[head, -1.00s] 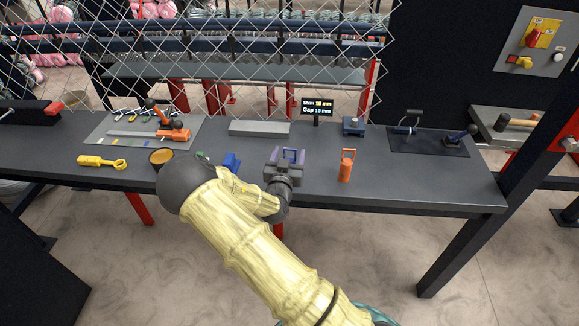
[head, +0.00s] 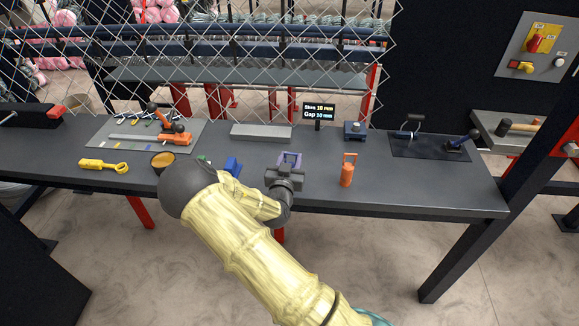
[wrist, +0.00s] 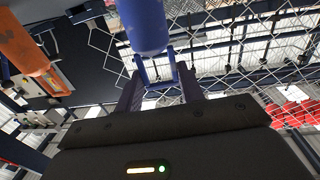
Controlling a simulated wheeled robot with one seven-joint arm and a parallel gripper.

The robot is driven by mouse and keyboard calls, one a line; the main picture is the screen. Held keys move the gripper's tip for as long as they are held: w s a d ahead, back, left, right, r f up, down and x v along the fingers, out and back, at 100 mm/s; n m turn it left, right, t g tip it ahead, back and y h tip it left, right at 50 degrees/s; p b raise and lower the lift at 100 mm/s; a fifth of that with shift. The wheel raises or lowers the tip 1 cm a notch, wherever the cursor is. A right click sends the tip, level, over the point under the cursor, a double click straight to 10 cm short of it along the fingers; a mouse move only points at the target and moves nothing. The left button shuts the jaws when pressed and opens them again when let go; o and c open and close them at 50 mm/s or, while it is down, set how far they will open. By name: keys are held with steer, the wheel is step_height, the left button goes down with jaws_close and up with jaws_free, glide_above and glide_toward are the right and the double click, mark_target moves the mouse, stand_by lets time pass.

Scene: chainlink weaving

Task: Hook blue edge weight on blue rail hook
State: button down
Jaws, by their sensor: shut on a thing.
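The blue edge weight (wrist: 146,28) is a blue cylinder with a thin loop handle, seen at the top middle of the wrist view. My gripper (wrist: 160,76) is shut on its loop, with one finger at each side. In the head view my gripper (head: 289,160) is over the table's front middle, and its own body hides most of the weight. I cannot tell whether the weight touches the table. I cannot make out a blue rail hook; a dark blue rail (head: 240,50) runs behind the chain-link mesh.
An orange weight (head: 347,172) stands upright just right of my gripper. A blue block (head: 232,165) lies to its left, with a yellow tool (head: 103,165) farther left. A grey bar (head: 261,132) and a small display (head: 318,112) are behind. Chain-link mesh (head: 230,70) hangs along the table's back.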

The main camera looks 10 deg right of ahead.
step_height(320, 180, up, 10)
steer(key=b, duration=0.2)
stand_by(0.4)
stand_by(0.4)
steer(key=c, duration=1.7)
jaws_free()
steer(key=c, duration=0.4)
